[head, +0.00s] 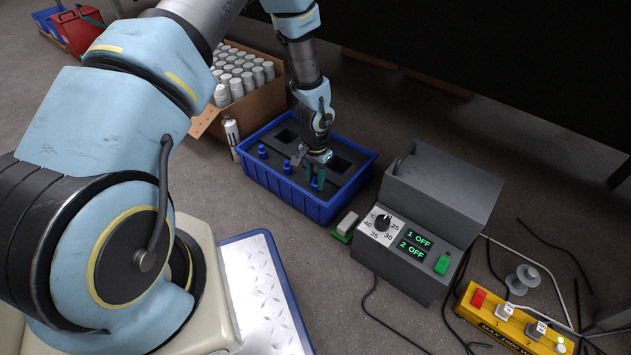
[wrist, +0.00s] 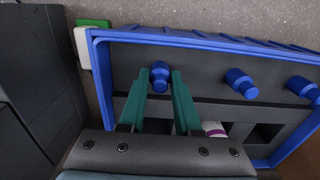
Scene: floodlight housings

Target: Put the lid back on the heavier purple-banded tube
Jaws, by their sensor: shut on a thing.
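My gripper (head: 315,180) reaches down into a blue crate (head: 338,208) with a dark insert. In the wrist view its two teal fingers (wrist: 160,80) are closed around a small blue lid-like piece (wrist: 160,72) near the crate's wall. Two similar blue pieces stand apart along the same side of the insert, one nearer (wrist: 241,83) and one farther (wrist: 303,88). A white tube with a purple band (wrist: 213,130) shows in an insert opening, partly hidden by my gripper body. I cannot tell which tube is heavier.
A cardboard box (head: 262,105) of white cylinders stands behind the crate, with a spray can (head: 231,132) beside it. A grey heater-like unit (head: 435,215) with dial and displays stands right of the crate. A yellow switch box (head: 510,322) and cables lie farther right.

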